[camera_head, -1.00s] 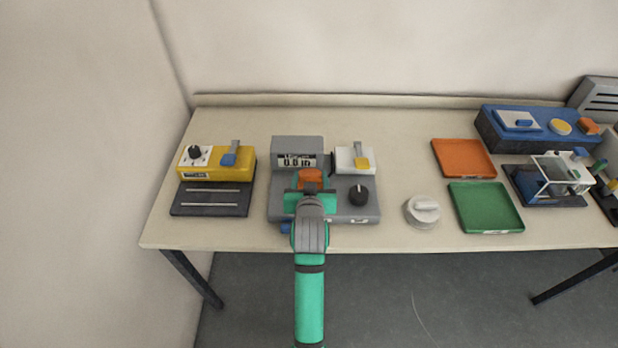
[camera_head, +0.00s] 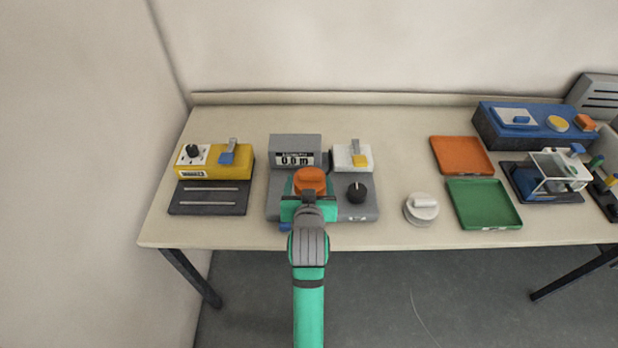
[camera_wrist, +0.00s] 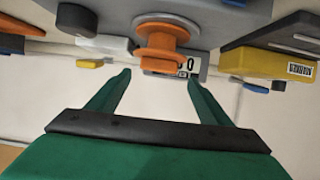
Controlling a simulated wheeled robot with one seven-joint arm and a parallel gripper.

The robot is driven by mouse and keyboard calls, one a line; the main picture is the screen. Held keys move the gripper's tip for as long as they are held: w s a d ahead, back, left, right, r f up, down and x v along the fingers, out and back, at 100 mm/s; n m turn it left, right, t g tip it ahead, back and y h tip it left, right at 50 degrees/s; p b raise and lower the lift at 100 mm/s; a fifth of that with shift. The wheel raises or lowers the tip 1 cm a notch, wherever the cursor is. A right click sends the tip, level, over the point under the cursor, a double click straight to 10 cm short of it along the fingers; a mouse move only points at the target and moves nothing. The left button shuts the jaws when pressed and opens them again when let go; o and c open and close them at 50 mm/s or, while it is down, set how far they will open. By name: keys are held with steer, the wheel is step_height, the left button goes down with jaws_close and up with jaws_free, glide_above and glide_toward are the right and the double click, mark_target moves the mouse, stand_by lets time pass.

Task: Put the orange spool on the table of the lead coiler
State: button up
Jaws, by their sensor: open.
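The orange spool (camera_head: 310,180) sits on the grey lead coiler (camera_head: 350,208), in front of its display, which reads about 0.0 m. In the wrist view the orange spool (camera_wrist: 160,45) shows beyond the fingertips, on a round grey seat of the coiler (camera_wrist: 200,10). My gripper (camera_head: 309,196) is at the front of the coiler, just on the near side of the spool. In the wrist view my gripper (camera_wrist: 160,80) is open, with nothing between its green fingers. A gap shows between fingertips and spool. My gripper hides part of the coiler's front.
A yellow device (camera_head: 215,161) with a dark plate stands left of the coiler. A white round spool (camera_head: 421,209), green tray (camera_head: 483,204) and orange tray (camera_head: 462,156) lie further right.

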steer(key=v, duration=0.8)
steer(key=s+f, duration=1.2)
steer(key=s, duration=0.3)
steer(key=s+r+t, duration=0.1)
steer(key=s, duration=1.9)
steer(key=shift+s+t, duration=0.3)
steer(key=shift+t, duration=0.1)
steer(key=shift+d+r, duration=0.1)
